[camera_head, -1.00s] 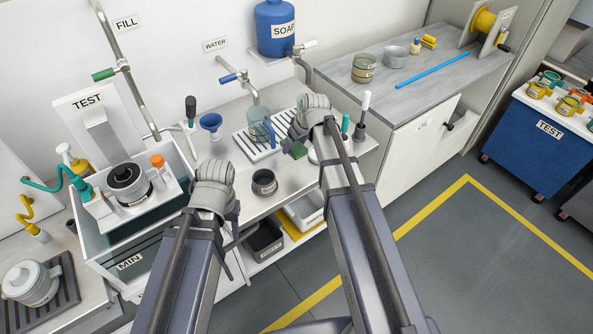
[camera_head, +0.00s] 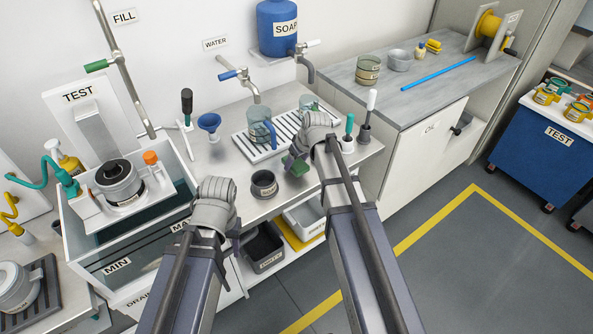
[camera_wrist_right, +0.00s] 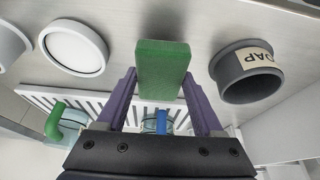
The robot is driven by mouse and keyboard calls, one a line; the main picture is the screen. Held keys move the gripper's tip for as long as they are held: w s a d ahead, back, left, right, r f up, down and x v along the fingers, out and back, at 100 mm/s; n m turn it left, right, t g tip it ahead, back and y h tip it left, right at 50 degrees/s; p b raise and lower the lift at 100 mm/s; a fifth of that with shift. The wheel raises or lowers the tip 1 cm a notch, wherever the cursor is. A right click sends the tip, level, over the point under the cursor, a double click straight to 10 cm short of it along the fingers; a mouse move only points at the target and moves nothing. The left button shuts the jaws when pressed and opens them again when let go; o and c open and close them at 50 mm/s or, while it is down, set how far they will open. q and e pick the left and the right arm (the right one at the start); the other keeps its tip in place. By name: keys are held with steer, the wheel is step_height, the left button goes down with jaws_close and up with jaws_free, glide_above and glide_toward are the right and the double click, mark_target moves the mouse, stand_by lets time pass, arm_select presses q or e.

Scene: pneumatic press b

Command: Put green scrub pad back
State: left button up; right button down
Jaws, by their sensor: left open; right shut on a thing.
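The green scrub pad (camera_head: 299,167) is held by my right gripper (camera_head: 299,158) above the counter, right of the dark grey cup (camera_head: 264,191). In the right wrist view the pad (camera_wrist_right: 162,68) sits between the purple fingertips of that gripper (camera_wrist_right: 161,80). The cup (camera_wrist_right: 248,74) shows there on the right, apart from the pad, with a label reading "OAP" in part. My left gripper (camera_head: 234,240) is open at the counter's front edge, left of the cup, mostly hidden by its own arm.
A slotted drain rack (camera_head: 242,143) with a blue-handled mug (camera_head: 260,133) stands behind the cup. A white round dish (camera_wrist_right: 74,48) lies on the counter in the wrist view. A blue funnel (camera_head: 209,123) stands left of the rack; green- and white-topped tools stand right.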

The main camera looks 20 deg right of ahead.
arm_select(q)
step_height(320, 180, down, 2)
steer(key=shift+b, duration=0.45)
arm_select(e)
step_height(320, 180, down, 2)
steer(key=shift+f+b, duration=0.45)
steer(key=shift+f, duration=0.05)
jaws_free()
steer(key=shift+r, duration=0.1)
arm_select(q)
steer(key=shift+f, duration=0.35)
arm_select(e)
steer(key=shift+r, duration=0.1)
